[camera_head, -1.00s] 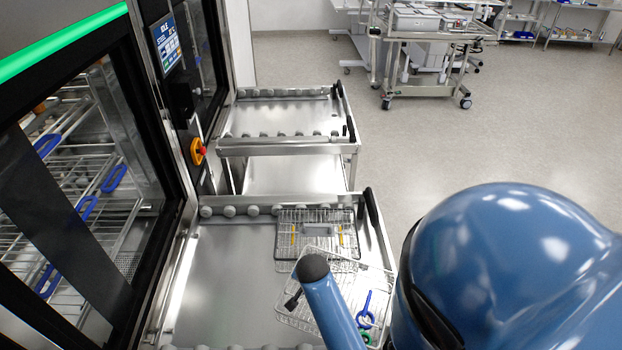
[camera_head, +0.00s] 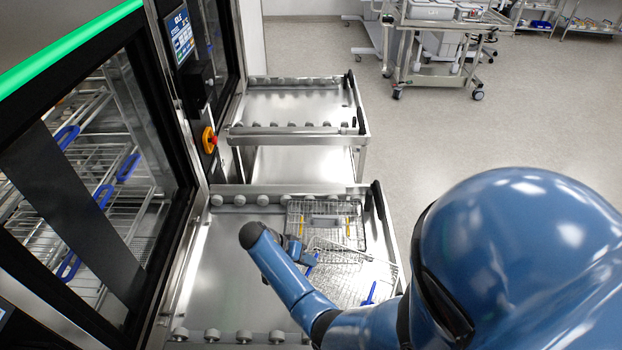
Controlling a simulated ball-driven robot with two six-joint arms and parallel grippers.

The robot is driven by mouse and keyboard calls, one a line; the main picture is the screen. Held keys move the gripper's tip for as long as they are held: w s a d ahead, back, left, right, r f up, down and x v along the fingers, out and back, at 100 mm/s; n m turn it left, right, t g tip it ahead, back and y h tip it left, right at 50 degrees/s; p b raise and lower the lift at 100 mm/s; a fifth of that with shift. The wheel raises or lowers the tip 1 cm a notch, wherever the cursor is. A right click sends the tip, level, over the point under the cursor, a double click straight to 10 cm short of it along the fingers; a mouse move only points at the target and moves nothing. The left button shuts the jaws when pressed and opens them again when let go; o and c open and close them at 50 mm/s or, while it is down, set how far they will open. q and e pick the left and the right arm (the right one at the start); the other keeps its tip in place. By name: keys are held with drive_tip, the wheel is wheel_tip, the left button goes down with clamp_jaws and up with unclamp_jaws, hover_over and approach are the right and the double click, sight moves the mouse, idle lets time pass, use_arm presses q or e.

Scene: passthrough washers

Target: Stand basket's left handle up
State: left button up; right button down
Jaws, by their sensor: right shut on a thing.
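The wire basket (camera_head: 352,284) lies on the steel cart at the lower middle, partly behind my right arm. Its blue left handle (camera_head: 311,266) shows only in part at the basket's left edge, beside my right gripper. My right gripper (camera_head: 305,259) is small and partly hidden by my wrist; it is shut on the left handle. How far the handle is tilted is hard to tell. The basket's other blue handle (camera_head: 370,293) shows at the right side, near my arm. My left gripper is not in view.
A second wire basket (camera_head: 348,211) with instruments lies just behind. The cart (camera_head: 225,285) has bare steel to the left and rollers along its ends. Another empty cart (camera_head: 285,107) stands beyond. Washer doors (camera_head: 120,130) line the left side; open floor (camera_head: 440,140) lies right.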

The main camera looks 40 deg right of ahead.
drive_tip(key=w+g+h+b, duration=0.1)
drive_tip(key=g, duration=0.1)
drive_tip(key=w+a+n+g+h+b, duration=0.1)
drive_tip(key=g, duration=0.1)
drive_tip(key=shift+w+a+h, duration=0.15)
drive_tip(key=shift+w+h, duration=0.25)
drive_tip(key=shift+w+a+f+n+g+h+b, duration=0.15)
drive_tip(key=shift+w+g+h+b, duration=0.3)
drive_tip(key=shift+b, duration=0.95)
drive_tip(key=shift+w+a+r+n+g+h+b, duration=0.2)
drive_tip(key=shift+g+b, duration=0.45)
drive_tip(key=shift+b, duration=0.7)
drive_tip(key=shift+s+d, duration=0.1)
drive_tip(key=shift+s, duration=0.05)
drive_tip(key=c, duration=1.2)
unclamp_jaws()
drive_tip(key=shift+o, duration=0.2)
